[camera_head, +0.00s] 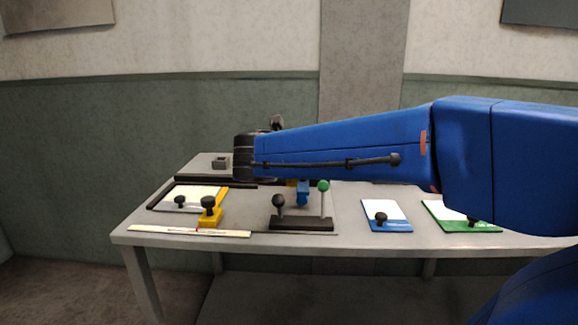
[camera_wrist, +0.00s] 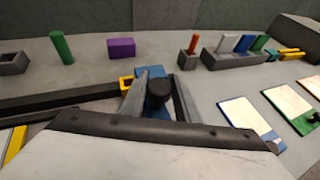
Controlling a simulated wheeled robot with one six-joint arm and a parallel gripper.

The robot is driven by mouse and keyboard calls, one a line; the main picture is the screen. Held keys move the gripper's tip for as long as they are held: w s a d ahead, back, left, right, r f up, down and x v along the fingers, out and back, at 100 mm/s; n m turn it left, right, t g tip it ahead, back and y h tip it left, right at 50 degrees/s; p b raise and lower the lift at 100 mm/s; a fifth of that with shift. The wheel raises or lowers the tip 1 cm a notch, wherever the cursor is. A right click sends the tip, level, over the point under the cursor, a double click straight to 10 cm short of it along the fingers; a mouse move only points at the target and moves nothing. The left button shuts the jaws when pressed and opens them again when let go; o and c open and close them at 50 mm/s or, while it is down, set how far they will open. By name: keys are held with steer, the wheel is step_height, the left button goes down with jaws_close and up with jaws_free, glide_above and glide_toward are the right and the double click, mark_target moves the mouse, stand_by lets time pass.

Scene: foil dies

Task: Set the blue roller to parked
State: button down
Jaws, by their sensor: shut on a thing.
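The blue roller (camera_wrist: 150,74) shows in the wrist view as a blue body with a round black knob on top. My gripper (camera_wrist: 159,94) has a finger on each side of that knob and is shut on it. A yellow part (camera_wrist: 127,83) lies just left of the blue body at the end of a dark rail. In the head view a small blue part (camera_head: 303,192) shows under my arm, and my gripper is mostly hidden there. No marking for a parked place can be read.
A yellow block with a black knob (camera_head: 209,213) and a dark lever base (camera_head: 302,224) stand near the front edge. White cards with blue (camera_head: 385,215) and green borders lie right. A purple block (camera_wrist: 121,48), a green cylinder (camera_wrist: 62,47) and a filled rack (camera_wrist: 235,59) stand beyond my gripper.

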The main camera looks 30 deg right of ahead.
steer(key=shift+s+d, duration=0.25)
steer(key=shift+d, duration=0.05)
steer(key=c, duration=1.4)
jaws_free()
steer(key=shift+s+d, duration=0.1)
steer(key=shift+d, duration=0.05)
steer(key=shift+o, duration=0.2)
steer(key=shift+s+a+r, duration=0.2)
steer(key=shift+a+r, duration=0.05)
steer(key=shift+a, duration=0.35)
steer(key=v, duration=1.6)
steer(key=shift+s, duration=0.1)
